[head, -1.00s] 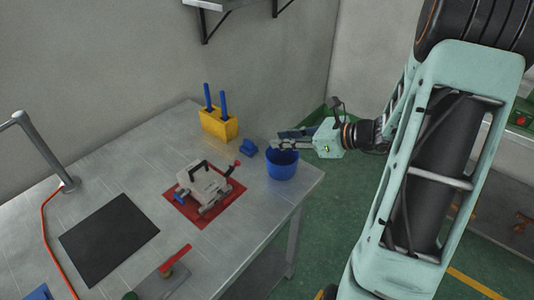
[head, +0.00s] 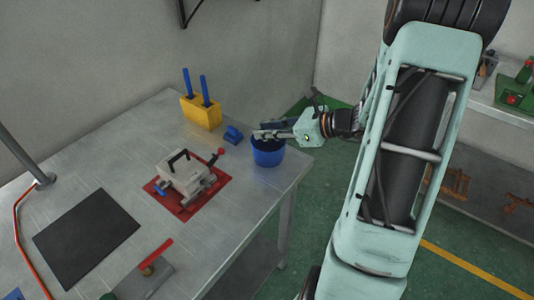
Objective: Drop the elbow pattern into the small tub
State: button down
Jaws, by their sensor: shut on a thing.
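The small tub (head: 268,157) is a round blue container upright near the right edge of the grey metal table. My gripper (head: 264,134) reaches in from the right, with its fingertips over the tub's mouth and near its rim. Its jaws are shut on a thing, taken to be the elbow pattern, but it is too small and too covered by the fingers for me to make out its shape. The inside of the tub is mostly hidden by the gripper.
A small blue object (head: 233,135) lies left of the tub. Behind it stands a yellow block (head: 201,113) with two blue handles. A clamped mould (head: 185,177) sits on a red mat (head: 208,202). A black mat (head: 86,228) lies at the left.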

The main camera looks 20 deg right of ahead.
jog(key=shift+f, duration=0.4)
jog(key=c, duration=1.6)
grip_release()
jog(key=v, duration=1.2)
jog(key=shift+a, duration=0.1)
